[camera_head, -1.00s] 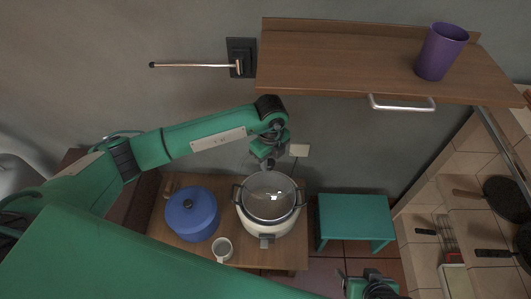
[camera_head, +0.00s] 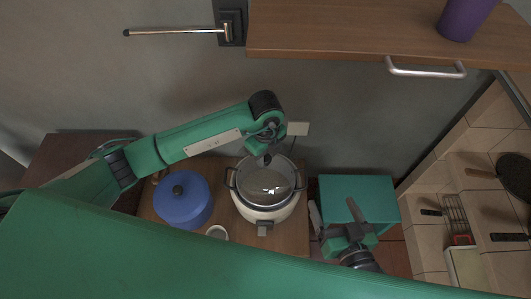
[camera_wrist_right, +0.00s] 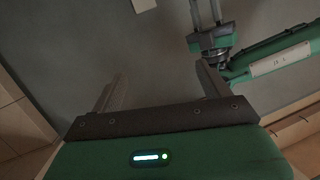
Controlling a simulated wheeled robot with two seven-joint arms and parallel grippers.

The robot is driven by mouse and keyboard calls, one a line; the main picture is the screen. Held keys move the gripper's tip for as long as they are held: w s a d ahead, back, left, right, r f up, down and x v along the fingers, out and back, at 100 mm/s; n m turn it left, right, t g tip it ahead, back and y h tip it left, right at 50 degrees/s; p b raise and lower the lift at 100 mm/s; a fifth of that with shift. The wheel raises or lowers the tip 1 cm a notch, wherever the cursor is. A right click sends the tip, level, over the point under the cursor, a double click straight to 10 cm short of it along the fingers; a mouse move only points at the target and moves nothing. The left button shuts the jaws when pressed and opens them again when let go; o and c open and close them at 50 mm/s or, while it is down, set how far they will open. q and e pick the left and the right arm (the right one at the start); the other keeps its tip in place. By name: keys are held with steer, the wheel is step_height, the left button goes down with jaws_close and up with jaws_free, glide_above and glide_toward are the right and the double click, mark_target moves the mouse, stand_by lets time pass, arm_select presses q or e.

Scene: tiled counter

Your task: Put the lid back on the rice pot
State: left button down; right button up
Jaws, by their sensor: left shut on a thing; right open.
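The rice pot (camera_head: 262,214) is a white cooker with a grey front latch and side handles, standing on the small wooden table. The round, clear glass lid (camera_head: 268,187) shows over its opening. I cannot tell whether the lid rests on the rim or hangs just above it. My left gripper (camera_head: 266,158) is shut on the lid at its knob; the fingertips are small and partly hidden. My right gripper (camera_head: 335,213) is open and empty, right of the pot and above the teal stool. Its two spread fingers also show in the right wrist view (camera_wrist_right: 158,88).
A blue lidded pot (camera_head: 183,205) and a white mug (camera_head: 217,232) stand left of the rice pot on the wooden table (camera_head: 295,236). The teal stool (camera_head: 375,190) is at right. A wooden shelf (camera_head: 340,30) with a purple cup (camera_head: 463,18) is above.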

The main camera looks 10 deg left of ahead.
arm_select(q)
steer(key=shift+f+b, duration=0.3)
steer(key=shift+f, duration=0.15)
steer(key=shift+f+b, duration=0.35)
steer(key=shift+f, duration=0.05)
steer(key=shift+f+b, duration=0.45)
steer(key=shift+f, duration=0.25)
steer(key=shift+f+b, duration=0.45)
steer(key=shift+f, duration=0.05)
steer(key=shift+f+b, duration=0.3)
steer(key=shift+f, duration=0.35)
arm_select(e)
steer(key=w+d+r+t, duration=0.1)
steer(key=d+r+t, duration=0.1)
steer(key=r+t, duration=0.3)
steer(key=w+d+r+t+y, duration=0.1)
steer(key=r+t, duration=0.4)
steer(key=r, duration=0.5)
steer(key=shift+w+d+r, duration=0.15)
steer(key=shift+d+r, duration=0.1)
steer(key=shift+d, duration=0.2)
arm_select(q)
steer(key=shift+p, duration=0.45)
arm_select(e)
steer(key=shift+r, duration=0.45)
arm_select(q)
steer(key=shift+f, duration=0.1)
arm_select(e)
steer(key=shift+r, duration=0.1)
